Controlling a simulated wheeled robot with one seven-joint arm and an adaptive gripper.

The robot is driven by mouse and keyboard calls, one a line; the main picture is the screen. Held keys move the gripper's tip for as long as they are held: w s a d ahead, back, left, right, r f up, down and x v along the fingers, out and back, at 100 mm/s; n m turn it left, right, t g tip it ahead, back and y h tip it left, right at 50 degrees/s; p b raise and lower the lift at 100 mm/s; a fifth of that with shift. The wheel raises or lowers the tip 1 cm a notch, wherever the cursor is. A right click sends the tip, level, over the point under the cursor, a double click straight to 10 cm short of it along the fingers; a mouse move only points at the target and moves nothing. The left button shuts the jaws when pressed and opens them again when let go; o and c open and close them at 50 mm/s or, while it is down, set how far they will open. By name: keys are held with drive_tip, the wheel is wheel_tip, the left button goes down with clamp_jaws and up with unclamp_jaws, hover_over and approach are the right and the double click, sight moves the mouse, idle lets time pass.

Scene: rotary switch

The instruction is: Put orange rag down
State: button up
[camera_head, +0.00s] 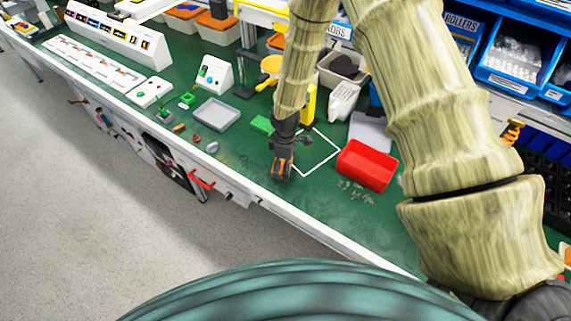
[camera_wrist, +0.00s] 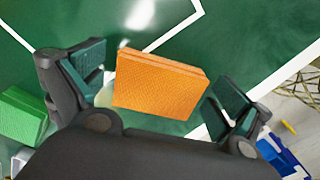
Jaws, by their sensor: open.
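The orange rag (camera_wrist: 160,83) is a folded, textured block. In the wrist view it lies between the two spread fingers of my gripper (camera_wrist: 159,76), with a gap on each side. My gripper is open around it. In the head view my gripper (camera_head: 282,172) is low over the green bench top, near the front edge and beside a white outlined square (camera_head: 322,166). Only a little orange shows there between the fingers. I cannot tell whether the rag rests fully on the bench.
A red bin (camera_head: 367,166) stands to the right of the outline, with small loose bits (camera_head: 356,192) in front. A green block (camera_head: 261,124) and a grey tray (camera_head: 215,114) lie to the left. Blue bins (camera_head: 514,62) stand at the back right. The front bench strip is mostly clear.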

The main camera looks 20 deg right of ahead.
wheel_tip(320, 180, up, 12)
drive_tip(key=b, duration=0.3)
drive_tip(key=shift+b, duration=0.35)
drive_tip(key=shift+r, duration=0.15)
idle(0.5)
